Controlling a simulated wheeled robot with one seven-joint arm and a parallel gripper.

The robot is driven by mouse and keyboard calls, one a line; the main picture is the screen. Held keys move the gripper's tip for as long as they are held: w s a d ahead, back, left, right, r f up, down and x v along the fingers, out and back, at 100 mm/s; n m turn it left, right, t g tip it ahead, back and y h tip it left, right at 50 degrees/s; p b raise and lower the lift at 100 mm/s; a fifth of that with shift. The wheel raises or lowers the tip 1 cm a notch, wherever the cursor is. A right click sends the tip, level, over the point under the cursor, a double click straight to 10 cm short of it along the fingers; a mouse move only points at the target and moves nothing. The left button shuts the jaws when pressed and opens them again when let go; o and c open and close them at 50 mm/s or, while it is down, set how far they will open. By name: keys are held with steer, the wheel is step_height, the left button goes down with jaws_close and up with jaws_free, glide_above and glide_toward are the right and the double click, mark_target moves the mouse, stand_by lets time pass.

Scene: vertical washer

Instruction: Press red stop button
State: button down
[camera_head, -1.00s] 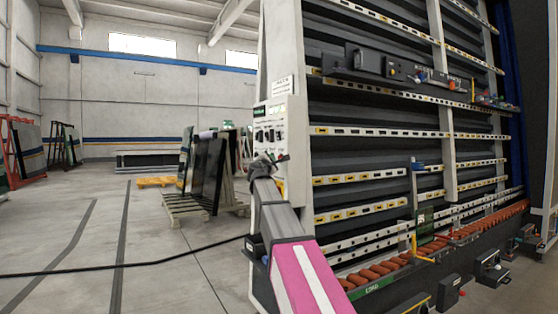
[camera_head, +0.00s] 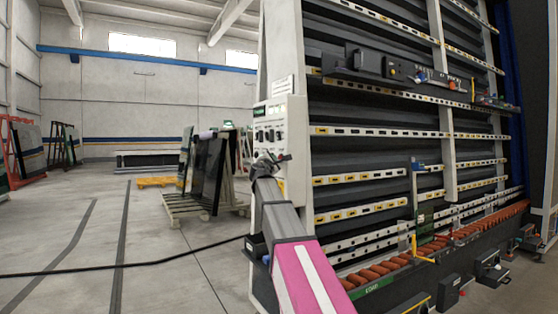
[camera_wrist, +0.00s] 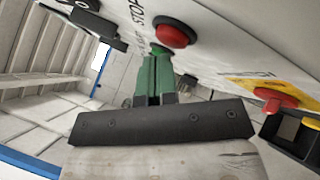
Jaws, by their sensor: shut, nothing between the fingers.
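The red stop button (camera_wrist: 173,30) is a round red cap in a dark collar on the pale panel (camera_wrist: 225,45), beside the printed word STOP, at the top of the wrist view. My gripper (camera_wrist: 160,56) shows green fingers, shut and empty. Their tips lie just below and left of the red cap in that view. I cannot tell whether they touch the panel. In the head view my gripper (camera_head: 268,160) is at the lower part of the washer's control panel (camera_head: 268,125) and hides the button there.
Another red button (camera_wrist: 273,100) sits on a yellow plate at the right of the wrist view. A dark knob (camera_wrist: 85,27) sticks out at upper left. The washer's slatted frame (camera_head: 360,132) rises right of the panel. Open floor (camera_head: 150,235) lies to the left.

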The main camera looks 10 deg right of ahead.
steer(key=shift+w+d, duration=0.15)
steer(key=shift+d, duration=0.3)
stand_by(0.6)
steer(key=shift+s+a, duration=0.3)
steer(key=shift+a, duration=0.6)
steer(key=a, duration=0.1)
steer(key=s+a, duration=0.1)
steer(key=a, duration=0.2)
steer(key=shift+s+a, duration=0.3)
steer(key=shift+a, duration=0.05)
stand_by(0.6)
